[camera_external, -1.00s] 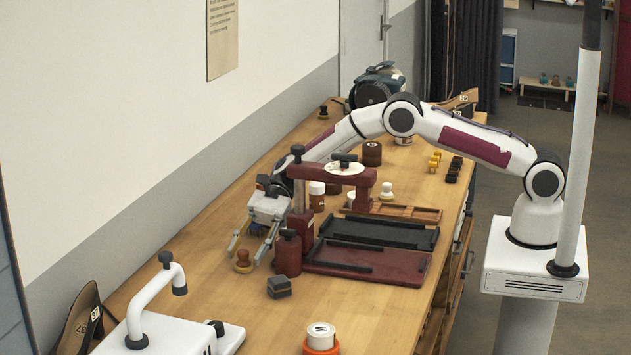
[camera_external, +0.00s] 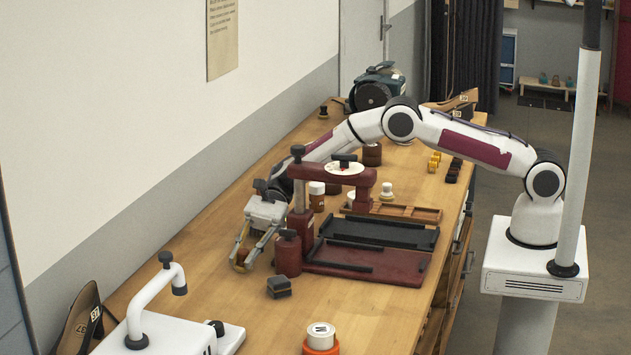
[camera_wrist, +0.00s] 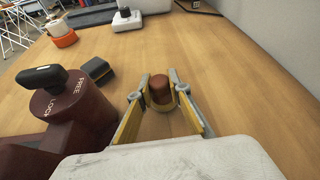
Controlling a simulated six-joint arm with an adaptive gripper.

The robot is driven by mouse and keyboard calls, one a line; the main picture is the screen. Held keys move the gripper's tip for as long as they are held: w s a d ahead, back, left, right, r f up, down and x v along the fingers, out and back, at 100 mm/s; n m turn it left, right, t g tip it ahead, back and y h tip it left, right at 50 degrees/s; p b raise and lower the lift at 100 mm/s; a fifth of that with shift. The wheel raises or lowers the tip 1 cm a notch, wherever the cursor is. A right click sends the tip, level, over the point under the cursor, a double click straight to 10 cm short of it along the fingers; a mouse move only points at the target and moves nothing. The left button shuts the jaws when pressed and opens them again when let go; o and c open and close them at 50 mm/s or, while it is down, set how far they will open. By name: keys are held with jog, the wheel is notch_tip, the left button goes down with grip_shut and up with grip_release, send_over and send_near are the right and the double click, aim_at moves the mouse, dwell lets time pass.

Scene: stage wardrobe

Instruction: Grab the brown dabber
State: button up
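The brown dabber (camera_wrist: 159,90) has a rounded brown top and a yellowish lower part. It stands on the wooden bench between the two fingertips of my gripper (camera_wrist: 160,94) in the wrist view. The fingers look shut on it, one on each side, with little or no gap. In the external view my gripper (camera_external: 245,260) reaches down to the bench left of the dark red press, and its fingers hide most of the dabber. I see no clear lift off the bench.
A dark red press (camera_external: 300,228) stands close beside my gripper, with a red tray (camera_external: 400,274) to its right. A small dark block (camera_external: 279,287) lies in front. A white handled device (camera_external: 150,320) and an orange-based round item (camera_external: 320,347) are nearer the camera.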

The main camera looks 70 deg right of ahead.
aim_at(243, 250)
jog(key=shift+f, duration=0.15)
jog(key=shift+c, duration=0.2)
notch_tip(243, 250, up, 18)
jog(key=shift+r, duration=0.1)
grip_shut()
